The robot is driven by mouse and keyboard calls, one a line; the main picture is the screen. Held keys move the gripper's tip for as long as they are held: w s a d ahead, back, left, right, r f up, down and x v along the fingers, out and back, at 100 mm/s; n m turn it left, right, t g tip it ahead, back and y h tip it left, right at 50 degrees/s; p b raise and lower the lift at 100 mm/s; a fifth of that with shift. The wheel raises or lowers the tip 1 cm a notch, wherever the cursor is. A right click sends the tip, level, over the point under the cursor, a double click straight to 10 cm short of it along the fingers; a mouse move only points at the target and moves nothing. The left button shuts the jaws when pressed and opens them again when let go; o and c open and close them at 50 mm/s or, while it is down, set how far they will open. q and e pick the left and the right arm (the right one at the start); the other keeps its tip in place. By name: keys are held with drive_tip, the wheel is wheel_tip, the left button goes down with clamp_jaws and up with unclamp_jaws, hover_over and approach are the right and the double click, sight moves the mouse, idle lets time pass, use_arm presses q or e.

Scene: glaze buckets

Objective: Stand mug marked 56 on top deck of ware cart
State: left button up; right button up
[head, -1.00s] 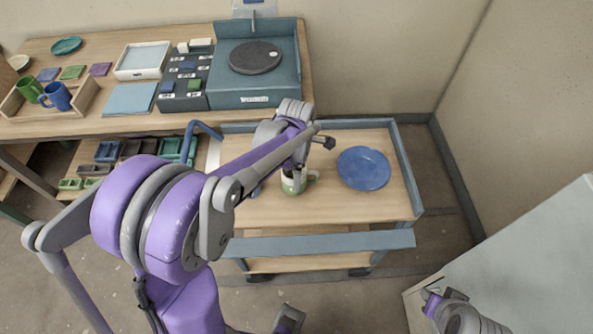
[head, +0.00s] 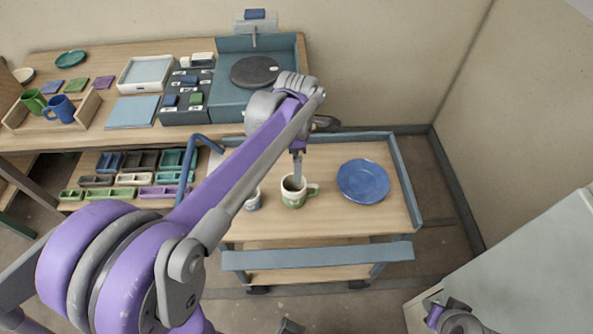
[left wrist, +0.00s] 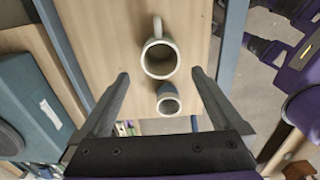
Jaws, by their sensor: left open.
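A white and green mug (head: 293,198) stands upright on the top deck of the ware cart (head: 330,220), its handle to the right; no number is readable on it. It also shows from above in the left wrist view (left wrist: 160,58). A smaller white and blue cup (head: 253,203) stands to its left, partly hidden by my arm; the left wrist view shows it too (left wrist: 168,101). My left gripper (head: 298,174) is over the green mug, its fingers (left wrist: 160,77) apart with nothing held. My right gripper (head: 447,314) is at the lower right, its fingers unclear.
A blue plate (head: 363,181) lies on the deck right of the mug. The cart has raised blue rails (head: 318,253). Behind is a bench with a wheel (head: 256,71), and a wooden tray (head: 83,112) holding green (head: 34,101) and blue (head: 60,108) mugs.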

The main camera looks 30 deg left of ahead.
use_arm(q)
drive_tip(key=s+d+f+m+t, duration=0.2)
drive_tip(key=s+m, duration=0.6)
drive_tip(key=m, duration=0.4)
drive_tip(key=s+d+f+m+t, duration=0.2)
drive_tip(key=s+m, duration=0.6)
drive_tip(key=m, duration=0.4)
drive_tip(key=shift+s+d+f+t, duration=0.25)
drive_tip(key=shift+d+t, duration=0.35)
drive_tip(key=shift+d, duration=0.6)
